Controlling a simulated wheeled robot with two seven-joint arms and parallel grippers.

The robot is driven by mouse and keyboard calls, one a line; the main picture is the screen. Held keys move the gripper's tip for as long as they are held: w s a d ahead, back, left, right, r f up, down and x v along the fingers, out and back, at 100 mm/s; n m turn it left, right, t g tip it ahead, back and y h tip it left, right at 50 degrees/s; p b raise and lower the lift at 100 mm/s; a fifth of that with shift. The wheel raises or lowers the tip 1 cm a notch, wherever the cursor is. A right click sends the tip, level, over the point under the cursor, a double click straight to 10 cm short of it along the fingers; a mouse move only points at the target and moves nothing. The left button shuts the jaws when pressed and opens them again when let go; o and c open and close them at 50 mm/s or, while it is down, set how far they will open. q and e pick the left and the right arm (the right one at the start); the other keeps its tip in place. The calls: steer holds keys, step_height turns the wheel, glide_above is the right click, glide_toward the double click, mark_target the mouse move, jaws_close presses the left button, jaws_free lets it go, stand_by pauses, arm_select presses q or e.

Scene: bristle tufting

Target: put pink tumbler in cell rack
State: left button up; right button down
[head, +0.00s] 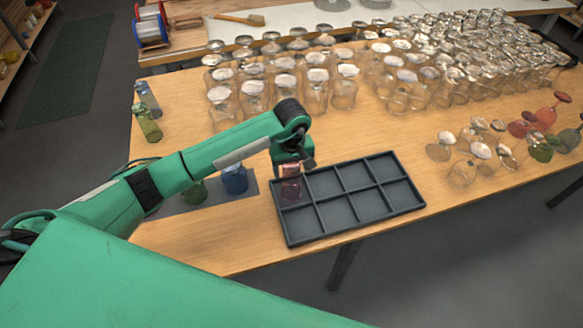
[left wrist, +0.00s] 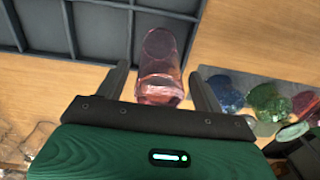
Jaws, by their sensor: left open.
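The pink tumbler (head: 290,186) shows at the back-left cell of the dark cell rack (head: 345,222), just below my left gripper (head: 291,167). In the left wrist view the tumbler (left wrist: 160,68) lies between the two fingers of the left gripper (left wrist: 163,88), with a small gap at each side. The fingers are open. Its far end overlaps the end cell of the rack (left wrist: 95,38); I cannot tell for sure whether its base touches the cell floor. The other visible cells look empty. My right gripper is not in view.
A blue tumbler (head: 235,180) and a green one (head: 194,190) stand on a grey mat (head: 208,203) left of the rack. Many clear glasses (head: 315,92) fill the table's back. Coloured goblets (head: 545,117) stand at the right. Bare wood lies around the rack.

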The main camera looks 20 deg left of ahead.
arm_select(q)
step_height(320, 180, up, 10)
steer(key=b, duration=0.3)
steer(key=shift+r+b, duration=0.2)
steer(key=shift+b, duration=0.15)
steer(key=shift+r, duration=0.65)
